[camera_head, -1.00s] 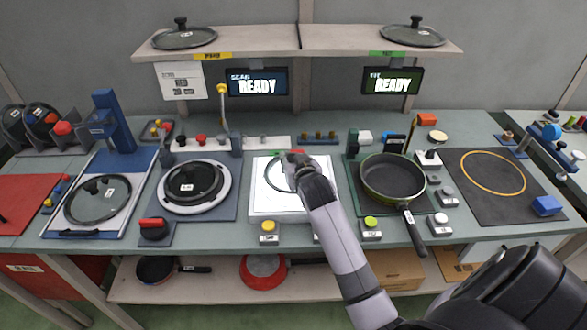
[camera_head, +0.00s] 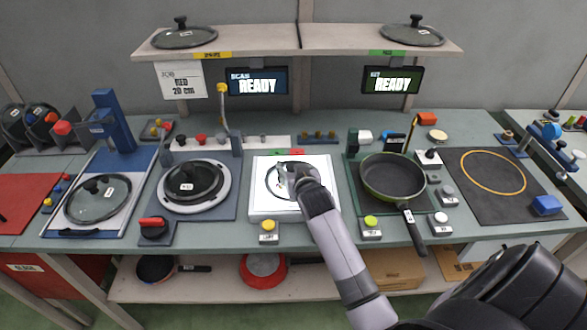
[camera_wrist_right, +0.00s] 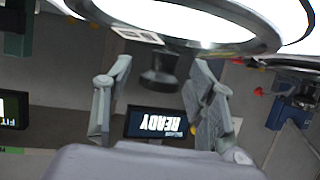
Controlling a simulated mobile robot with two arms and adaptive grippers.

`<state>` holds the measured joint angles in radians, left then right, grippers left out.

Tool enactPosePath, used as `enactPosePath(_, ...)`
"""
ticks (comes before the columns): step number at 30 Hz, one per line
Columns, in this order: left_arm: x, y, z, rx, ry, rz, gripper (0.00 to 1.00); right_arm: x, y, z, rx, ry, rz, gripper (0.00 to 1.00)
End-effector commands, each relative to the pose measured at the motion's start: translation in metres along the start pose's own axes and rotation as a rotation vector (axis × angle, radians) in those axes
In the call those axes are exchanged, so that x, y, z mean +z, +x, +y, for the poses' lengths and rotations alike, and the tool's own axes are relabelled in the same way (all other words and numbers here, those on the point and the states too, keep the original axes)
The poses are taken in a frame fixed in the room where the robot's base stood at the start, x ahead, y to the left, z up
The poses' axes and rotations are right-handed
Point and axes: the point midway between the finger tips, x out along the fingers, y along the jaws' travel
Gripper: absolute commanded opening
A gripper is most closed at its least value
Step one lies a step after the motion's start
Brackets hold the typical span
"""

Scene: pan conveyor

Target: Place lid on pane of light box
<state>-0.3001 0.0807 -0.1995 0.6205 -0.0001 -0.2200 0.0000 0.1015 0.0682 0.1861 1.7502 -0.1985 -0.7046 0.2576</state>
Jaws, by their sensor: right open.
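A glass lid with a dark rim (camera_head: 268,183) lies over the white pane of the light box (camera_head: 262,208), partly hidden by my right gripper (camera_head: 296,176). In the right wrist view the lid's rim (camera_wrist_right: 180,44) crosses the top against the bright pane. Its dark knob (camera_wrist_right: 158,76) stands between the two spread fingers of my right gripper (camera_wrist_right: 160,72), with gaps on both sides. I cannot tell whether the lid sits fully flat. My left gripper is not in view.
A green pan (camera_head: 392,178) stands right of the light box. A lidded white ring fixture (camera_head: 222,201) is on the left, with another lid (camera_head: 97,199) beyond it. Buttons (camera_head: 268,227) line the front. Two lids stand on the upper shelf (camera_head: 270,45).

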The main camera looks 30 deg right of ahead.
Motion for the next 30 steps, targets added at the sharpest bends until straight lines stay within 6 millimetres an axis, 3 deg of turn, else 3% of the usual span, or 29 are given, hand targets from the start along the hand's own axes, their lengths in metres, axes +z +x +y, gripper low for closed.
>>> enactPosePath(11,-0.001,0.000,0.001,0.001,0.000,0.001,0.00,-0.002,-0.010,0.000,0.000,0.000,0.000,0.51)
enactPosePath(24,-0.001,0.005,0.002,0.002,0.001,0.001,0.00,-0.002,-0.093,0.000,0.000,0.001,0.000,0.51)
enactPosePath(30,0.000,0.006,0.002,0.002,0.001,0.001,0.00,-0.002,-0.116,0.000,0.000,0.000,0.000,0.51)
